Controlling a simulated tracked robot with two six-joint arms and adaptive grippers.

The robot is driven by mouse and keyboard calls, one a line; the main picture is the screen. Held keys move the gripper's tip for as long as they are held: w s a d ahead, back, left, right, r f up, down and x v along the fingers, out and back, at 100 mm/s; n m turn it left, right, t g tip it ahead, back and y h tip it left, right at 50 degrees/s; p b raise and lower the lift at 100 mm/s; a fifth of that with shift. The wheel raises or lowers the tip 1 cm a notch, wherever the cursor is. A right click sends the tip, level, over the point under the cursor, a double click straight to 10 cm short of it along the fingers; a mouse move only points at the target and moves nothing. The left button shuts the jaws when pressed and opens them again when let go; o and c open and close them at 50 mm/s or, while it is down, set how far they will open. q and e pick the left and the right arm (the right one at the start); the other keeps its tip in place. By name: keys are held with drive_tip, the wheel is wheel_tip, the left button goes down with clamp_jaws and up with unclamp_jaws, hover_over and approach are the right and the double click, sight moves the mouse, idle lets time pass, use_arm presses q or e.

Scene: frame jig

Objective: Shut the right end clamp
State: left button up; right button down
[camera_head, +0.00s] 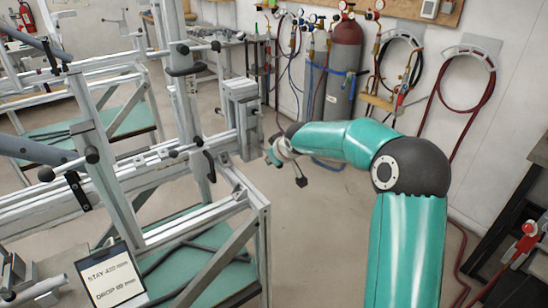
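The frame jig (120,205) is a light metal structure of rails and posts on the left, with several black-handled clamps along it. At its right end, a grey block-like fixture (240,112) stands on the rail. A black clamp handle (209,166) hangs down left of this fixture; I cannot tell for sure which part is the right end clamp. My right gripper (284,160) is just right of the rail's end, small and partly hidden by its wrist. A dark-tipped piece hangs below it. Whether it touches the jig or holds anything is unclear. My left gripper is out of view.
A clipboard sign (110,278) hangs at the jig's front. Gas cylinders (344,65) and coiled hoses (466,80) stand along the back wall. A dark bench (510,225) is at the right edge. The floor (325,245) between jig and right arm is clear.

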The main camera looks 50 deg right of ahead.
drive_tip(key=c, duration=1.3)
unclamp_jaws()
drive_tip(key=shift+r, duration=0.2)
drive_tip(key=shift+o, duration=0.4)
drive_tip(key=shift+f, duration=0.1)
drive_tip(key=v, duration=1.2)
drive_tip(key=shift+f, duration=0.1)
